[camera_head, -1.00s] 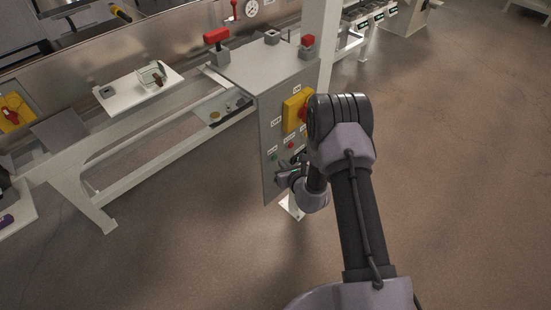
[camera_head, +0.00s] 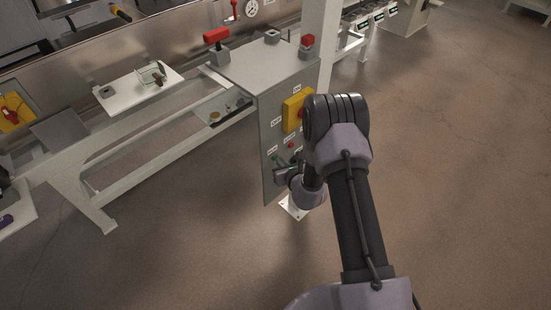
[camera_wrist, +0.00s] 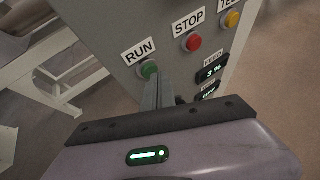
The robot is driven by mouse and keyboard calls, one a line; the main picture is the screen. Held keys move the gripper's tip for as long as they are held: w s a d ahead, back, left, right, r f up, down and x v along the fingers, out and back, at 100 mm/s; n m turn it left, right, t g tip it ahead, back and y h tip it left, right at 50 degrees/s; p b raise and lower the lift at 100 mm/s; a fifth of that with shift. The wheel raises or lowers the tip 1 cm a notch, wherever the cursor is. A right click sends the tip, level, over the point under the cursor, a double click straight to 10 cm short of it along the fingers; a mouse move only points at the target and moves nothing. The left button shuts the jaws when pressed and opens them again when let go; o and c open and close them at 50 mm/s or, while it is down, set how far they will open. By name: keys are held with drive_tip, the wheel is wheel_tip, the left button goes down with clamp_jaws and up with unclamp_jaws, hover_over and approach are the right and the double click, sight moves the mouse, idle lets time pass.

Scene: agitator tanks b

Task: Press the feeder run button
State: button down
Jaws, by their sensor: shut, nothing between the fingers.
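The green run button (camera_wrist: 149,69) is on the grey control panel (camera_wrist: 115,30), just below a white RUN label (camera_wrist: 138,52). In the wrist view my gripper (camera_wrist: 157,82) is shut and empty. Its fingertips are at the lower right edge of the button and cover a little of it. I cannot tell whether they touch it. In the head view my gripper (camera_head: 279,170) is close to the lower part of the panel face, and the button there is small and hard to make out.
A red STOP button (camera_wrist: 193,42) and a yellow button (camera_wrist: 232,19) sit to the right of run. Small displays (camera_wrist: 211,72) are below them. A yellow-backed red switch (camera_head: 294,112) is higher on the panel. Open floor (camera_head: 450,200) lies to the right.

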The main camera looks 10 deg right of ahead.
drive_tip(key=shift+w+a, duration=0.1)
drive_tip(key=shift+w, duration=0.05)
idle(0.5)
drive_tip(key=shift+s+d, duration=0.55)
drive_tip(key=shift+s, duration=0.15)
drive_tip(key=shift+s+d, duration=0.75)
drive_tip(key=shift+s, duration=0.3)
drive_tip(key=shift+s+d, duration=0.7)
drive_tip(key=shift+s, duration=0.3)
idle(2.4)
